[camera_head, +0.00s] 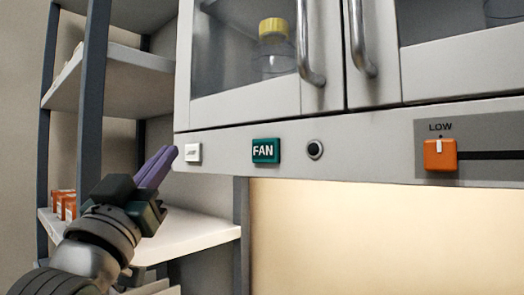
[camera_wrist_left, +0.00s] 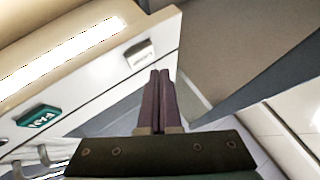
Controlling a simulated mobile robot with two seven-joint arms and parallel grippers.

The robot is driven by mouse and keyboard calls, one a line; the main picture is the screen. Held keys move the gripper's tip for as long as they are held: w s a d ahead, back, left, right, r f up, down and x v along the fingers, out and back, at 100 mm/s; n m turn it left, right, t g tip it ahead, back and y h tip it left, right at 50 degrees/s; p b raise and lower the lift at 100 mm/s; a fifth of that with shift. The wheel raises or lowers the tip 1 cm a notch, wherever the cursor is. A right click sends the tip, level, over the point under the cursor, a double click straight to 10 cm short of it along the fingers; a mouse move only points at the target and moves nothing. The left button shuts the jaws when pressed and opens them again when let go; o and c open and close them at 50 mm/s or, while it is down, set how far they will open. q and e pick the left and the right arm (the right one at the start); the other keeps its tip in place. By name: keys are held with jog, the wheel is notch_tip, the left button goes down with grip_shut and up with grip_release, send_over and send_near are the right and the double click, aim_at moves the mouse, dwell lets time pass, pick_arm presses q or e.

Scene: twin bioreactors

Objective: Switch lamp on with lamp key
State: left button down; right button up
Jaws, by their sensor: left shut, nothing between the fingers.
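The white lamp key (camera_head: 193,152) is on the cabinet's front strip, left of the green FAN key (camera_head: 265,151). Both also show in the wrist view, the lamp key (camera_wrist_left: 140,54) near the strip's end and the FAN key (camera_wrist_left: 39,116) at lower left. My left gripper (camera_head: 170,153) has its purple fingers shut and empty, with the tips just left of the lamp key. In the wrist view the fingertips (camera_wrist_left: 159,74) appear just beside the key; contact cannot be told. A bright lamp strip (camera_wrist_left: 65,53) glows under the cabinet. My right gripper is not in view.
A round black knob (camera_head: 314,149) and an orange slider (camera_head: 440,154) marked LOW are further right on the strip. Two metal door handles (camera_head: 308,45) are above. A shelf rack (camera_head: 195,233) stands at the left, behind my left arm.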

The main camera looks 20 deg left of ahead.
pick_arm(q)
jog(key=s, duration=0.1)
jog(key=s+a+p, duration=0.1)
jog(key=s, duration=0.1)
jog(key=s+a+p, duration=0.1)
jog(key=shift+s, duration=0.35)
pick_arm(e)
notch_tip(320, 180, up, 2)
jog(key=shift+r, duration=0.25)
